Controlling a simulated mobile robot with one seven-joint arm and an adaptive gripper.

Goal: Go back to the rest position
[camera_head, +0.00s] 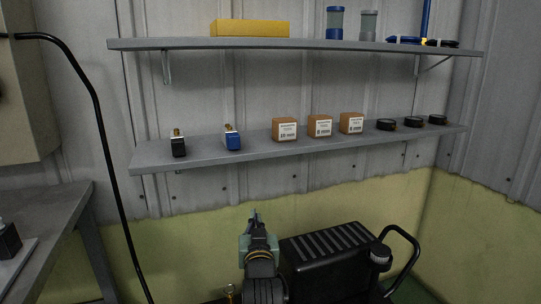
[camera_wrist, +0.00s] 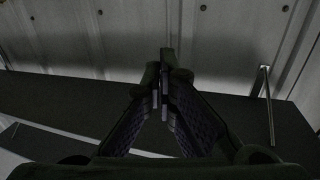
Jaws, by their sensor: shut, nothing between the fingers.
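My gripper (camera_head: 254,216) shows at the bottom middle of the head view, pointing up toward the wall below the lower shelf. Its fingers are together with nothing between them. In the wrist view my gripper (camera_wrist: 163,85) fills the middle, its dark fingertips closed, with a dark flat surface and grey corrugated wall beyond. It touches none of the shelf items in the head view.
The lower shelf (camera_head: 240,151) holds a black and a blue padlock-like item (camera_head: 232,138), small boxes (camera_head: 320,126) and black round items. The upper shelf (camera_head: 150,43) holds a yellow box (camera_head: 249,28). A black ridged machine (camera_head: 330,262) stands right of my gripper. A grey table (camera_head: 50,205) is at left.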

